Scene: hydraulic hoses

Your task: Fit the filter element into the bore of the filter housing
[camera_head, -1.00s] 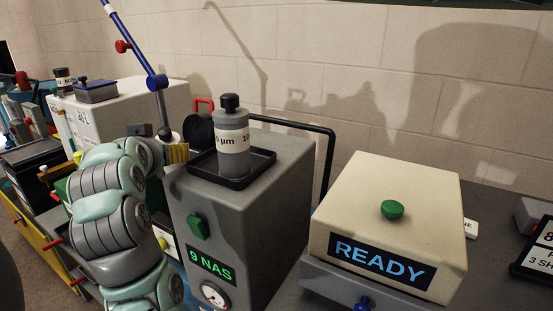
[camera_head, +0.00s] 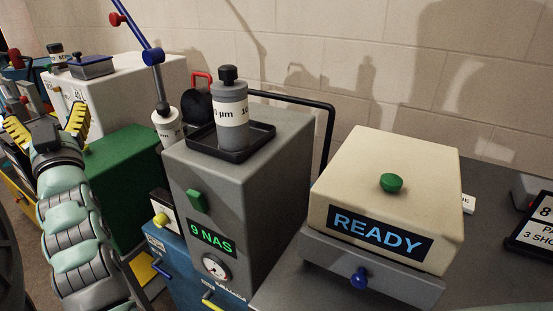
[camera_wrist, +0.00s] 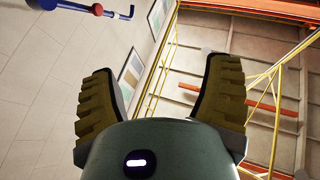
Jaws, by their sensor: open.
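A grey cylinder with a black cap and a white "10 µm" label (camera_head: 230,112), which looks like the filter element, stands upright in a black tray (camera_head: 262,138) on a grey cabinet marked "9 NAS" (camera_head: 235,185). A round black disc, perhaps a lid (camera_head: 196,108), stands behind it. No bore of a filter housing can be made out. My gripper (camera_head: 46,112) is at the far left, pointing up, with its yellow-padded fingers spread and empty, well apart from the cylinder. The wrist view also shows my open gripper (camera_wrist: 162,65), with only wall and ceiling beyond.
A white labelled bottle (camera_head: 167,126) stands left of the cabinet, below a blue pole (camera_head: 135,30). A green box (camera_head: 122,170) lies between my arm and the cabinet. A cream box marked "READY" (camera_head: 385,180) with a green knob stands at right. A black handle rail (camera_head: 300,125) rises behind the cabinet.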

